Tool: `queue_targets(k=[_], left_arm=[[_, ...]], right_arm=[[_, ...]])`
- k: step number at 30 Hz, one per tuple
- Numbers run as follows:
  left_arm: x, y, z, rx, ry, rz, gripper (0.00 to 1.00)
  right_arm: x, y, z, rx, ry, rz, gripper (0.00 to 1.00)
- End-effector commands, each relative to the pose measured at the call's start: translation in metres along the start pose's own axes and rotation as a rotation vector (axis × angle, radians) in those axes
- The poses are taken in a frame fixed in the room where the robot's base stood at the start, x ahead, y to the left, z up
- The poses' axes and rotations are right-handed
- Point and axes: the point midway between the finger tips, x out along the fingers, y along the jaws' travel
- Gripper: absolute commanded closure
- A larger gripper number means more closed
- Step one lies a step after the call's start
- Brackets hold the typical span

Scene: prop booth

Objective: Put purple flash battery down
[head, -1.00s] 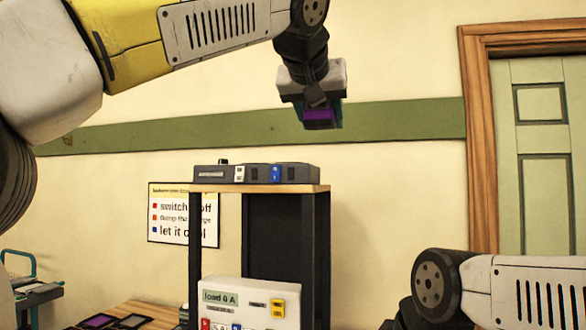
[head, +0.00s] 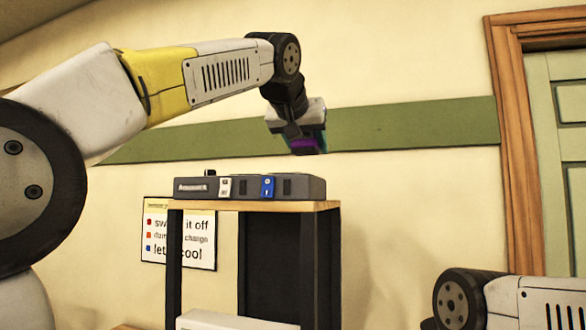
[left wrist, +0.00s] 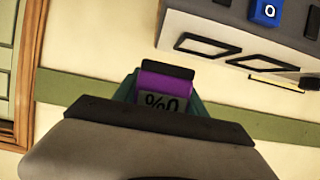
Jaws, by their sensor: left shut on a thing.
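The purple flash battery (head: 304,144) is held in the air by my left gripper (head: 306,136), above and behind the top of the black stand as it appears in the head view. The left wrist view shows the battery (left wrist: 165,87) with a purple band, a dark end and a label reading "0%", between teal fingers. The gripper is shut on it. The battery touches nothing else that I can see. My right arm shows at the lower right of the head view, but its gripper is out of view.
A white box (head: 225,321) sits lower in the stand. A sign (head: 180,232) hangs on the wall, left. A door (head: 560,160) is at the right.

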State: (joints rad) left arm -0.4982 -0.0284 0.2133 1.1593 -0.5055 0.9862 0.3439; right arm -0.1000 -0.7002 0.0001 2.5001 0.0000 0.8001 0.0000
Motion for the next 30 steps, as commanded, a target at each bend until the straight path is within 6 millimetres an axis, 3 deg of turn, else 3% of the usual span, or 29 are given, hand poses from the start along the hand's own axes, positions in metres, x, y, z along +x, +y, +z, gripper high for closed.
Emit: queue_targets(k=[4,14,21,30], left_arm=[[0.021,-0.027,-0.006,-0.002,0.001,-0.003,1.0],[0.043,-0.054,-0.011,-0.001,0.001,-0.003,1.0],[0.052,-0.051,0.018,0.001,0.002,0.0,1.0],[0.054,-0.051,0.021,0.0,0.003,0.001,1.0]], right_arm=[[0.0,0.0,0.0,0.0,0.0,0.0,0.64],[0.0,0.0,0.0,0.0,0.0,0.0,0.64],[0.0,0.0,0.0,0.0,0.0,0.0,0.64],[0.0,0.0,0.0,0.0,0.0,0.0,0.64]])
